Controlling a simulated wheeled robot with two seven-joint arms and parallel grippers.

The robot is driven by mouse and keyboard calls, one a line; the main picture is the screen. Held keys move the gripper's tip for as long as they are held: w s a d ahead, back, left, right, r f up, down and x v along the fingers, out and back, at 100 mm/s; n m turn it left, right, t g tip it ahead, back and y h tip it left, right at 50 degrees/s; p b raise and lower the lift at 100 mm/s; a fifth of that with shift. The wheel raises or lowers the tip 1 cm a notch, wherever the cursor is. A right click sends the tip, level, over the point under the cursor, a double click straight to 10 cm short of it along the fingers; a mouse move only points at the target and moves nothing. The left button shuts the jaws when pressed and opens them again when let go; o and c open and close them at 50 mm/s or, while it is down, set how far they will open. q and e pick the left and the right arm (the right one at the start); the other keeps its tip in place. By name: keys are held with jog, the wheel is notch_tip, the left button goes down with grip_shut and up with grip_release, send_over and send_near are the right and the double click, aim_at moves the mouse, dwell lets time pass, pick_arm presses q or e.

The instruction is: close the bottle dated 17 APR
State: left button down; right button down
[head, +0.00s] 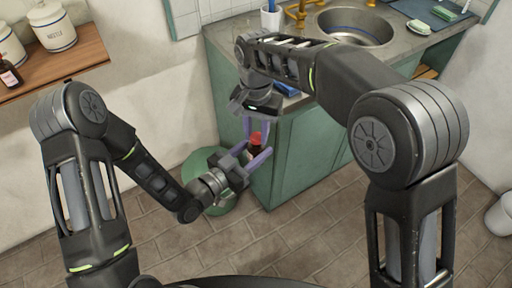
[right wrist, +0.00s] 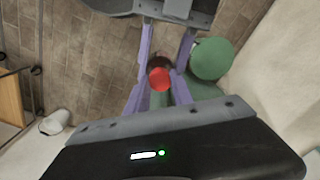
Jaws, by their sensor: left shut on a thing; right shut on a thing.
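A small dark bottle (right wrist: 158,62) with a red cap (head: 256,138) is held in the air between my two grippers, in front of the green cabinet. My left gripper (head: 254,154) is shut on the bottle's body from the left and below. My right gripper (head: 257,132) comes down from above, its purple fingers shut on the red cap, which also shows in the right wrist view (right wrist: 159,79). The cap sits at the bottle's top; whether it is fully seated I cannot tell. The fingers hide much of the bottle, and no date is readable.
A wooden shelf (head: 62,72) at left holds white jars (head: 52,25) and another dark bottle (head: 9,75). The counter with a sink (head: 355,27) stands behind my right arm. A round green object (right wrist: 212,59) is below the grippers, on the floor side.

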jog(key=m, duration=0.6)
jog(key=shift+m, duration=0.3)
jog(key=c, duration=1)
grip_release()
jog(key=shift+c, duration=0.2)
notch_tip(320, 180, up, 8)
jog(key=shift+f, duration=0.25)
jog(key=shift+f, duration=0.1)
